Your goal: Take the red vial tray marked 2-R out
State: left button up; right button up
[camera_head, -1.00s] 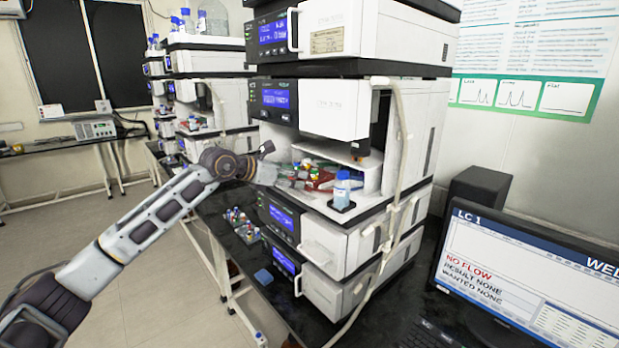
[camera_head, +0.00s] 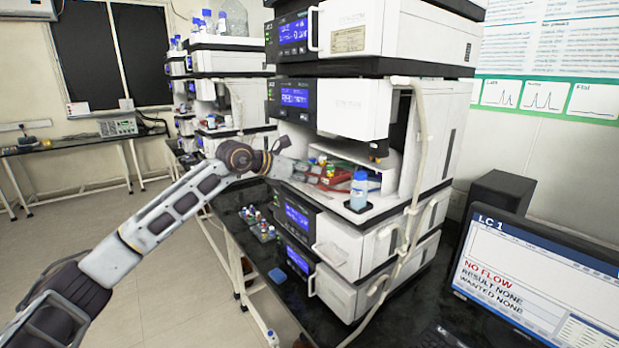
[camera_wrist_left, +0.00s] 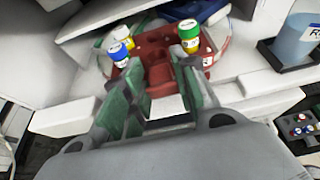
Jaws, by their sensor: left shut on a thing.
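The red vial tray (camera_wrist_left: 155,52) sits in the open bay of the instrument stack; in the head view only part of the red tray (camera_head: 330,184) shows past my gripper. In the wrist view it carries a blue-capped vial (camera_wrist_left: 118,52), a green-capped vial (camera_wrist_left: 189,32) and a yellow-and-white vial (camera_wrist_left: 122,34). My left gripper (camera_wrist_left: 158,92) has its green-padded fingers shut on the tray's near end. In the head view my left gripper (camera_head: 302,170) reaches into the bay from the left. The 2-R mark cannot be read. My right gripper is not in view.
A bottle of light-blue liquid (camera_head: 359,188) stands at the bay's front right, close to the tray; it also shows in the wrist view (camera_wrist_left: 296,42). Small capped vials (camera_head: 258,224) stand on the black bench left of the stack. A monitor (camera_head: 530,275) is at right.

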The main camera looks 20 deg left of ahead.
pick_arm(q)
notch_tip(320, 180, up, 6)
jog(key=shift+r, duration=0.1)
jog(key=s+a+b, duration=0.5)
jog(key=s+a, duration=0.7)
jog(key=s, duration=0.3)
jog(key=shift+s, duration=0.2)
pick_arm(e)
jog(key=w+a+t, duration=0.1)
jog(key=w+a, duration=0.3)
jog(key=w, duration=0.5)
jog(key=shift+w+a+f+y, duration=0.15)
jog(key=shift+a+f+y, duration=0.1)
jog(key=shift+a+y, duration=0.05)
pick_arm(q)
jog(key=shift+w+d, duration=0.1)
